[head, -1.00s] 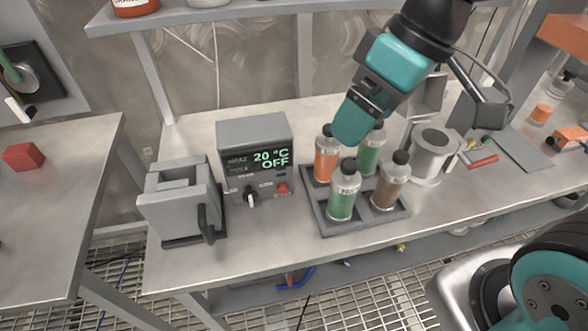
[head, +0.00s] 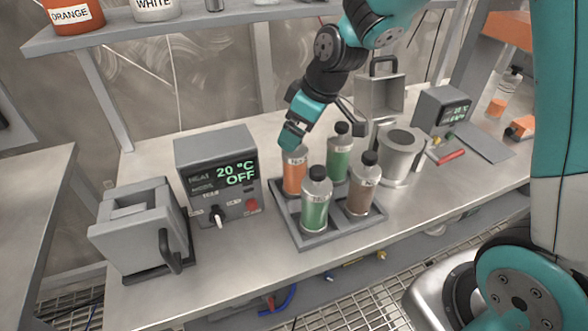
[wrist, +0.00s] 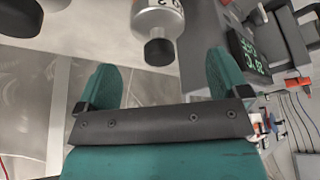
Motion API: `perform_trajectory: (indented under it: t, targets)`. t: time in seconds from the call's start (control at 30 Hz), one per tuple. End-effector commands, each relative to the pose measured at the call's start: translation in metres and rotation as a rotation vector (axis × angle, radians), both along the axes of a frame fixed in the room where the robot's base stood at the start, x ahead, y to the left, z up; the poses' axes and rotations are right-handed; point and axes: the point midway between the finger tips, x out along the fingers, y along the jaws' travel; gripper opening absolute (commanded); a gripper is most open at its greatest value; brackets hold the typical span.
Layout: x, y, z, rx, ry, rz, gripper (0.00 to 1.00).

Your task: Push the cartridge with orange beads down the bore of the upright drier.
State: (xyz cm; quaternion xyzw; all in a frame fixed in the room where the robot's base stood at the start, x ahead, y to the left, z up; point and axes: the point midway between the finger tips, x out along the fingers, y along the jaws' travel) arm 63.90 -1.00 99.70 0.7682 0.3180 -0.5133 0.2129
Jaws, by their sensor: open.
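The cartridge with orange beads (head: 295,175) stands upright in the back left of a grey rack (head: 318,239). My gripper (head: 292,137) is at its top in the head view and hides its cap. In the wrist view my gripper (wrist: 160,78) is open, with its two teal fingers apart. A bottle with a black cap (wrist: 159,52) lies ahead of the gap between them; its bead colour does not show there. The drier appears to be the upright grey cylinder (head: 391,169) with an open top, right of the rack.
Two green cartridges (head: 315,205) (head: 338,160) and a brown one (head: 362,190) share the rack. A heater box (head: 215,160) reading 20 °C OFF stands to the left, beside a grey block (head: 135,230) with a handle. A second display box (head: 440,112) stands behind the cylinder.

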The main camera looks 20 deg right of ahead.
Motion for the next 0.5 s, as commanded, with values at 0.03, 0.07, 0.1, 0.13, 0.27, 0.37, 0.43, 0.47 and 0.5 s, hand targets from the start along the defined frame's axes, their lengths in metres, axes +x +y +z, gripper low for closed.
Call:
perform_trajectory:
  t: [0.03, 0.07, 0.1, 0.13, 0.27, 0.37, 0.43, 0.47, 0.5]
  targets:
    - [0.001, 0.001, -0.003, 0.0, 0.001, 0.0, 0.93]
    - [0.001, 0.001, -0.006, 0.0, 0.003, 0.001, 0.93]
    - [0.001, 0.002, -0.011, 0.0, 0.004, 0.001, 0.93]
    - [0.002, 0.003, -0.015, 0.0, 0.004, 0.001, 0.93]
    - [0.006, 0.007, -0.035, 0.0, 0.005, 0.002, 0.93]
    - [0.01, 0.01, -0.046, 0.001, 0.002, 0.001, 0.93]
    - [0.011, 0.011, -0.05, 0.001, 0.002, 0.001, 0.93]
    - [0.011, 0.011, -0.05, 0.001, 0.002, 0.001, 0.93]
    - [0.011, 0.011, -0.05, 0.001, 0.001, 0.0, 0.93]
